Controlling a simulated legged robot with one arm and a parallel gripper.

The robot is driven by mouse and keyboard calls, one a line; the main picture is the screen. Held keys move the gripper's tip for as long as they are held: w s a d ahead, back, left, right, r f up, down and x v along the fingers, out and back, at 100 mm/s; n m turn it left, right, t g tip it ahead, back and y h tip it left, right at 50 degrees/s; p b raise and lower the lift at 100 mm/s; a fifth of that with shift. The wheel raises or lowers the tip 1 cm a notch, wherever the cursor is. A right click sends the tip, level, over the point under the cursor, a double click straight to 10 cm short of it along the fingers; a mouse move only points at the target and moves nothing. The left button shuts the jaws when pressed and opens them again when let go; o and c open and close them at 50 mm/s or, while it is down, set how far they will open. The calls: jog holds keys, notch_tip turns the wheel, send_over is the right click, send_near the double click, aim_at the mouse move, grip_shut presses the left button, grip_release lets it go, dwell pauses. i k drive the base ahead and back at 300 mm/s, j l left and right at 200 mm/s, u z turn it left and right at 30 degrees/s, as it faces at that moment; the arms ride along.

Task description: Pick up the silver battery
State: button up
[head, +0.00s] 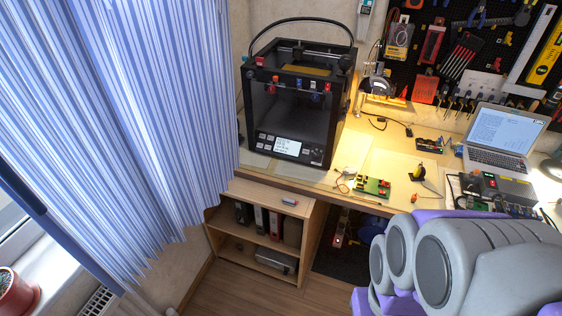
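A small silver-grey object with a reddish end (289,201) lies on top of the low wooden shelf unit (262,190), near its right side. It may be the silver battery, but it is too small to be sure. Nothing touches it from above. My arm fills the lower right of the head view, in grey and purple. My gripper cannot be made out, so its fingers and anything in them are hidden.
A black 3D printer (296,95) stands on the wooden desk, above and behind the shelf unit. A green circuit board (373,186) and an open laptop (503,138) are farther right. A striped blue curtain (120,110) hangs at left. Wooden floor (235,293) is clear before the shelf.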

aim_at(286, 199)
jog(key=i+j, duration=0.4)
jog(key=i, duration=0.15)
jog(key=i+j, duration=0.4)
jog(key=i, duration=0.15)
jog(key=z, duration=1.25)
jog(key=j+u, duration=0.35)
jog(key=k+j+u, duration=0.15)
jog(key=u, duration=0.2)
jog(key=l, duration=0.75)
jog(key=l+u, duration=0.15)
jog(key=l, duration=0.6)
jog(key=k, duration=0.1)
